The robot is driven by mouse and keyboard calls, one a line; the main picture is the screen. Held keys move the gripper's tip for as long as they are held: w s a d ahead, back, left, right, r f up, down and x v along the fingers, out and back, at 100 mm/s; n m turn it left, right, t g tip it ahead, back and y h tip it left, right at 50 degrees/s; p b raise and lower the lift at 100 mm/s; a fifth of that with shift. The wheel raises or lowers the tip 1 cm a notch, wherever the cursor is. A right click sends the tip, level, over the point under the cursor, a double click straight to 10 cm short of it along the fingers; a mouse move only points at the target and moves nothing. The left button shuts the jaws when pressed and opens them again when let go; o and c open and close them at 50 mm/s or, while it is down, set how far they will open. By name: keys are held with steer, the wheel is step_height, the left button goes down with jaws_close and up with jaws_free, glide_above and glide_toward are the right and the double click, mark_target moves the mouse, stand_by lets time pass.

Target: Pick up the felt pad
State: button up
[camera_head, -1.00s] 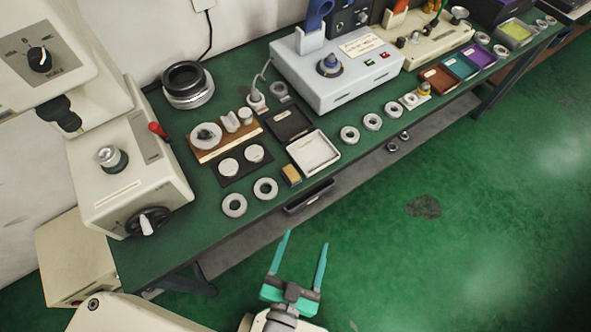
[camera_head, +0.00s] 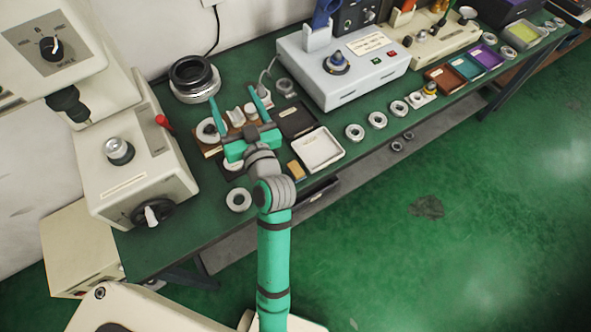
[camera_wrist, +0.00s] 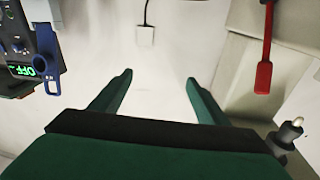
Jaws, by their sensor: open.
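A small tan block (camera_head: 297,169), which looks like the felt pad, lies on the green bench left of a white square tray (camera_head: 318,150), near the front edge. My gripper (camera_head: 233,93) is open with nothing between its fingers. In the head view it overlaps the bench left of the tan block, with its fingers pointing toward the wall. It hides part of the wooden holder (camera_head: 206,146) and the dark mat behind it. In the wrist view my open gripper (camera_wrist: 158,88) faces the wall, and the tan block is out of sight.
The machine with a red lever (camera_head: 160,121) stands at the left. A grey control box (camera_head: 345,77) stands behind the white tray. A black tray (camera_head: 298,121) and several metal rings (camera_head: 355,132) lie on the bench. A black lens-like ring (camera_head: 194,78) is at the back.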

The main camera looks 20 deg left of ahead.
steer(key=a+r+n+g+y, duration=0.2)
steer(key=a+r+n+g, duration=0.2)
steer(key=a+n, duration=0.2)
steer(key=n+g+h, duration=0.9)
steer(key=n+h, duration=0.5)
steer(key=h, duration=0.1)
glide_above(295, 169)
step_height(295, 169, down, 13)
steer(key=f, duration=0.6)
steer(key=shift+w+d, duration=0.1)
steer(key=shift+w, duration=0.25)
steer(key=f, duration=0.3)
steer(key=shift+s+f, duration=0.2)
steer(key=shift+s, duration=0.05)
steer(key=shift+f, duration=0.45)
steer(key=c, duration=1.1)
